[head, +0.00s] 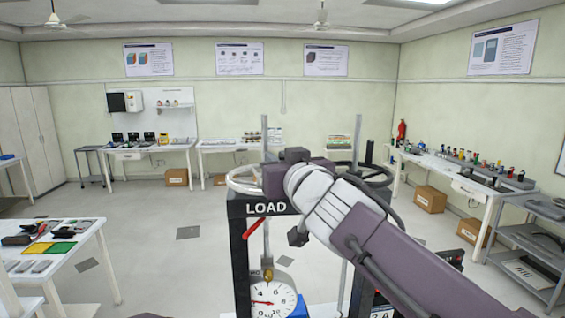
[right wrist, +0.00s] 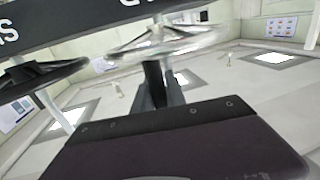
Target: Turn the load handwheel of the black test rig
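The black test rig (head: 238,245) stands in front of me, with the word LOAD on its top beam. A pale load handwheel (head: 240,187) lies flat above that label, and it also shows, blurred, in the right wrist view (right wrist: 185,42). My right arm reaches in from the right. My right gripper (head: 272,180) is at the right side of the pale wheel and overlaps its rim in the picture. In the right wrist view a dark finger (right wrist: 157,85) reaches up to the wheel. Whether the fingers are closed on the rim is hidden. My left gripper is not in view.
A second, black handwheel (head: 376,168) sits to the right on the rig and shows in the right wrist view (right wrist: 38,77). A dial gauge (head: 268,300) hangs below the beam. A white table (head: 92,240) stands at left. Benches line the walls.

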